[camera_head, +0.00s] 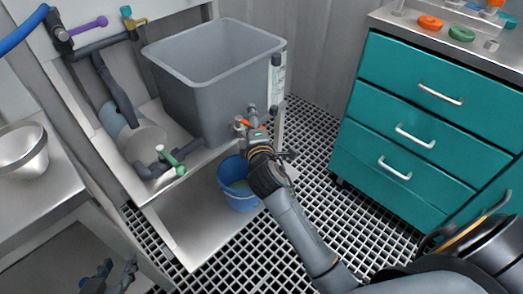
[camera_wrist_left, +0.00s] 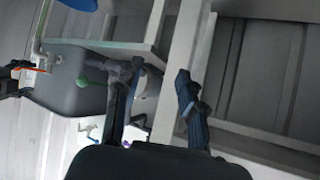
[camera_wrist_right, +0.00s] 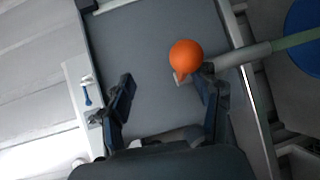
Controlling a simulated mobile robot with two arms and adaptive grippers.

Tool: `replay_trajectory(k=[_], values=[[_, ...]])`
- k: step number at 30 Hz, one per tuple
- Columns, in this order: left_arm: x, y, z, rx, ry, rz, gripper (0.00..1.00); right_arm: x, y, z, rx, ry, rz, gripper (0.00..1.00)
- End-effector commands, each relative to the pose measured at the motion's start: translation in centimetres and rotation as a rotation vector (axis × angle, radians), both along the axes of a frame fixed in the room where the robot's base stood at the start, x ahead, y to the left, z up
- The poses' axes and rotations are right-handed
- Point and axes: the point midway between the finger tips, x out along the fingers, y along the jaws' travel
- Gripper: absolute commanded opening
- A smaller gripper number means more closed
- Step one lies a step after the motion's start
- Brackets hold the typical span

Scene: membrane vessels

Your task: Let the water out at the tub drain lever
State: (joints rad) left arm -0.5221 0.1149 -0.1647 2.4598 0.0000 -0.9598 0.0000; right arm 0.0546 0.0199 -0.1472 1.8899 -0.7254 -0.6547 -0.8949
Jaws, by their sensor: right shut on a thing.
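The grey tub (camera_head: 205,100) stands on a bench frame. Its drain lever has an orange end (camera_head: 240,124), seen as an orange knob (camera_wrist_right: 186,57) in the right wrist view. A drain pipe (camera_wrist_right: 250,55) points toward the blue bucket (camera_head: 236,183). A pale green strip (camera_wrist_right: 295,38), apparently a stream, runs from the pipe's end to the bucket. My left gripper (camera_wrist_left: 155,90) is open and empty, low at the left.
A pipe with a green handle (camera_head: 172,160) is left of the tub. A metal bowl (camera_head: 22,150) stands on the left bench. A teal drawer cabinet (camera_head: 430,95) stands right. Grated floor (camera_head: 310,165) is free between.

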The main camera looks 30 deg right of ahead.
Motion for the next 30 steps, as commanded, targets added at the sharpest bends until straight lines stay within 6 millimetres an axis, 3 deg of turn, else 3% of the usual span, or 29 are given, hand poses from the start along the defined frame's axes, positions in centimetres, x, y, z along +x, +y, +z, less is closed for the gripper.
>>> replay_trajectory(k=[1,12,15,30], values=[[-0.3,0.1,0.1,0.004,0.017,0.001,0.4,-0.1,-0.3,2.5,-0.018,-0.047,-0.003,0.38],[-2.1,0.8,-1.5,0.031,0.138,0.01,0.4,-2.1,0.2,2.5,-0.018,-0.047,-0.004,0.38],[-2.7,1.0,-1.9,0.039,0.171,0.012,0.4,-2.6,0.3,2.5,-0.018,-0.047,-0.005,0.31],[-4.9,1.8,-3.4,0.065,0.295,0.021,0.4,-6.1,1.5,1.7,-0.009,-0.034,-0.001,0.31]])
